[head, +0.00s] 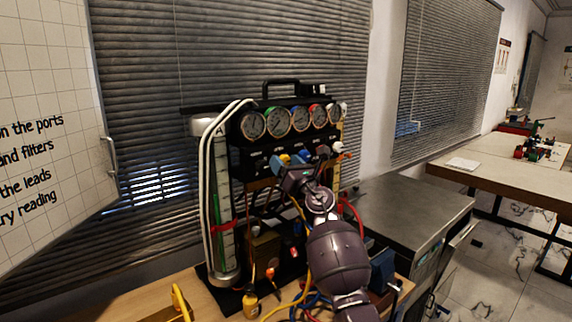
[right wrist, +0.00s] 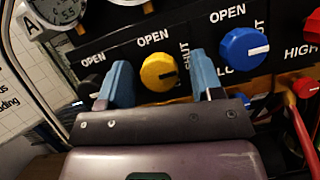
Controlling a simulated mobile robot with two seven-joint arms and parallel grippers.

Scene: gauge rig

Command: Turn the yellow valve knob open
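The yellow valve knob (right wrist: 158,72) is on the black panel of the gauge rig (head: 235,160). My right gripper (right wrist: 162,78) is open, with one blue finger on each side of the knob and a visible gap on both sides. In the head view my right gripper (head: 290,161) is at the row of knobs below the gauges and largely covers the yellow knob. My left gripper is not in view.
A blue knob (right wrist: 244,48) sits right of my right finger, with a red knob (right wrist: 306,87) farther right. Several round gauges (head: 276,122) line the rig's top. Hoses and cables hang below. A grey metal cabinet (head: 415,210) stands right of the rig.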

